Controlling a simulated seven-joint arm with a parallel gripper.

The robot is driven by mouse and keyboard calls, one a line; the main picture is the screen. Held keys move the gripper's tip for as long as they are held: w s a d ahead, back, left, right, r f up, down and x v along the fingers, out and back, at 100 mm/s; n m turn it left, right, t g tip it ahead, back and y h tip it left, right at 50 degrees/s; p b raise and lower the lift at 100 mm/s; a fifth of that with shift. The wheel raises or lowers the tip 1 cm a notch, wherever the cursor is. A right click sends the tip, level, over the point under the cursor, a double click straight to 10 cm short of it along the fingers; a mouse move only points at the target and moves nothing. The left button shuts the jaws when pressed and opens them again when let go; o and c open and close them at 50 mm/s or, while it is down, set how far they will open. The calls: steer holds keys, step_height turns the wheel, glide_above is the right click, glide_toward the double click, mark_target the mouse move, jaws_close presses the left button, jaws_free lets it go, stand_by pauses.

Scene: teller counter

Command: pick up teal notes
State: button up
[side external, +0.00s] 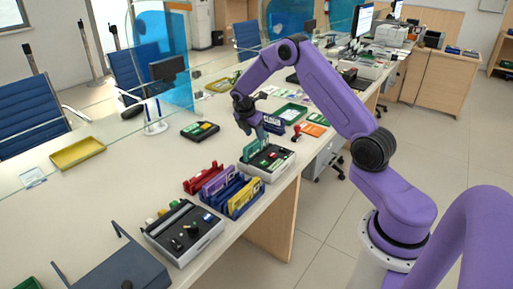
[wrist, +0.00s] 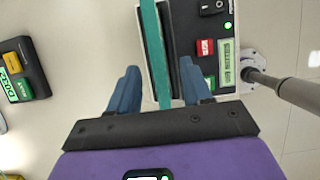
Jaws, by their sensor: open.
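The teal notes (side external: 255,148) stand upright as a thin slab at the back edge of a grey counting machine (side external: 270,163). In the wrist view the notes (wrist: 153,45) show edge-on as a long teal strip beside the machine's dark slot. My gripper (side external: 259,130) is above the notes, pointing down. In the wrist view my gripper (wrist: 160,90) is open, with its two blue fingers on either side of the teal strip. Neither finger clearly touches the notes, and the height gap is hard to judge.
A black keypad device (side external: 200,130) lies to the left. Red, purple, blue and yellow holders (side external: 225,190) stand in front of the machine, with another grey box (side external: 183,235) nearer. A yellow tray (side external: 78,153) is far left.

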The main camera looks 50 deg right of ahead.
mark_target(256, 140)
steer(key=shift+x, duration=2.8)
steer(key=shift+w+r, duration=0.1)
steer(key=shift+w, duration=0.15)
jaws_close()
